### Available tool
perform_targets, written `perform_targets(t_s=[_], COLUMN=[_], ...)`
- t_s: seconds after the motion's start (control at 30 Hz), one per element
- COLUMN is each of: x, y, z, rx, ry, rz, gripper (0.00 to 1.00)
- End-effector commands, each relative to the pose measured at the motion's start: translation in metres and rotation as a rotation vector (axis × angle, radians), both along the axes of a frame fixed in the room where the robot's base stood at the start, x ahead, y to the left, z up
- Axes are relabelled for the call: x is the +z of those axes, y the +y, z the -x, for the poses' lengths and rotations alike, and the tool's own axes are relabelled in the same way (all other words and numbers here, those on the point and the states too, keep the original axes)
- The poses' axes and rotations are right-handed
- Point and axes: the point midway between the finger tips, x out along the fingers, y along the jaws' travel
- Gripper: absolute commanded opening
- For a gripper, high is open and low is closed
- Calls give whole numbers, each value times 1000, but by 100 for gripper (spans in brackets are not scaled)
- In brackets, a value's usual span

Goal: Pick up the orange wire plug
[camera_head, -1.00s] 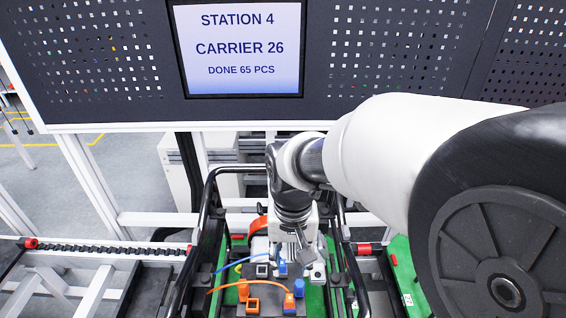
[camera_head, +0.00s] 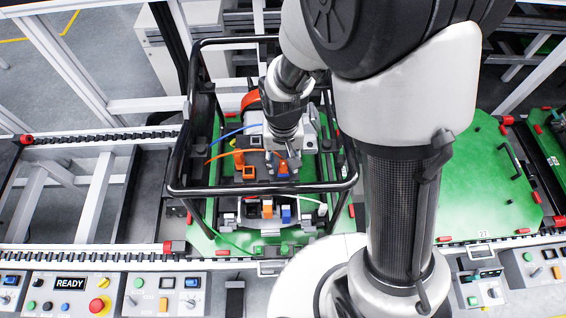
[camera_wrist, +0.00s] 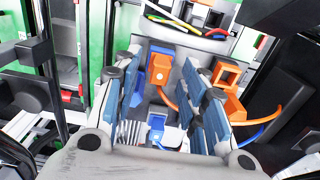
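The orange wire plug (camera_wrist: 159,66) lies near the far end of the gap between my gripper's fingers in the wrist view. Its orange wire curves away to the right beneath the right finger. The plug also shows in the head view (camera_head: 283,170), just below my gripper. My gripper (camera_wrist: 163,78) is open, with blue-padded fingers on both sides of the plug. I cannot tell whether a pad touches it. A blue plug (camera_wrist: 157,127) sits closer to the palm, also between the fingers.
An orange socket (camera_head: 249,172) stands left of the plug. A black tubular frame (camera_head: 262,188) surrounds the work area on the green pallet (camera_head: 200,240). A small holder with coloured parts (camera_head: 268,210) is in front. Button panels (camera_head: 70,293) line the near edge.

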Motion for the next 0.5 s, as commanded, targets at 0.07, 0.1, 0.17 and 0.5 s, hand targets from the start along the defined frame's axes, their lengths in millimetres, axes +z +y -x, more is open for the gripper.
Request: perform_targets(t_s=[0.07,0.1,0.17,0.5], x=[-6,-7,-7,-6], y=[0,0,0,0], z=[0,0,0,0], rx=[0,0,0,0], ry=[1,1,0,0], rz=[0,0,0,0], gripper=[39,39,39,25])
